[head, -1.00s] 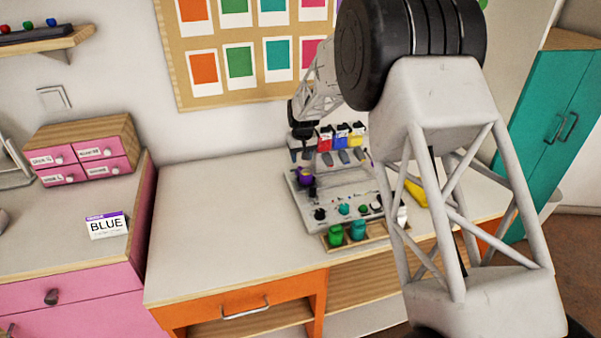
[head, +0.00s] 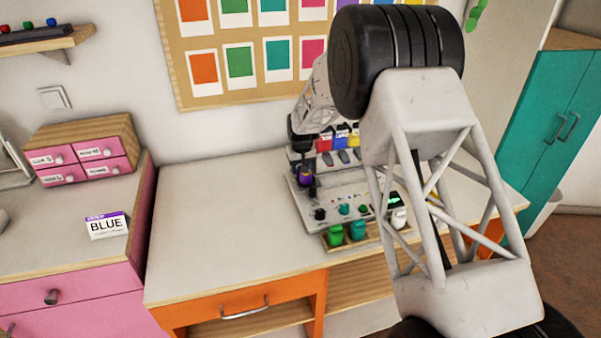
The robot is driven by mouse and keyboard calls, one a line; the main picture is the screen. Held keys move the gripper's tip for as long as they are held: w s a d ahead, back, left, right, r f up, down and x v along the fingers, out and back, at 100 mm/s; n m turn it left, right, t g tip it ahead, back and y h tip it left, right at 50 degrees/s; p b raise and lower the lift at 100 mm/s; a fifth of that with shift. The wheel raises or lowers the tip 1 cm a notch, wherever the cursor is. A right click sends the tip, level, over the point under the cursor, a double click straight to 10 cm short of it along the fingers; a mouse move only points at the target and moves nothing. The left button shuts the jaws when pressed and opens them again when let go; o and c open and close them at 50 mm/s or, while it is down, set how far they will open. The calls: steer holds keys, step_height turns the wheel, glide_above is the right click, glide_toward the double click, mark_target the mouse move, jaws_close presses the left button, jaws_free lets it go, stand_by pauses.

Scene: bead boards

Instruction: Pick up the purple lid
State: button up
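The purple lid (head: 306,178) is a small dark purple piece at the back left of the grey board (head: 324,214) on the table. My gripper (head: 302,164) is pointing down just above and slightly behind the lid. The fingertips are small and dark here, so I cannot tell whether they are open or shut, or whether they touch the lid.
Two green jars (head: 346,232) and a white one (head: 398,217) stand in a wooden tray along the board's front. Red, blue and yellow bins (head: 324,144) are behind the board. My arm hides the board's right part. The table's left side (head: 215,220) is clear.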

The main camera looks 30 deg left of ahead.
jaws_close()
stand_by(0.3)
step_height(320, 180, up, 18)
stand_by(0.9)
stand_by(0.5)
steer(key=s+d+f, duration=0.4)
steer(key=f, duration=0.1)
steer(key=shift+s+d, duration=0.4)
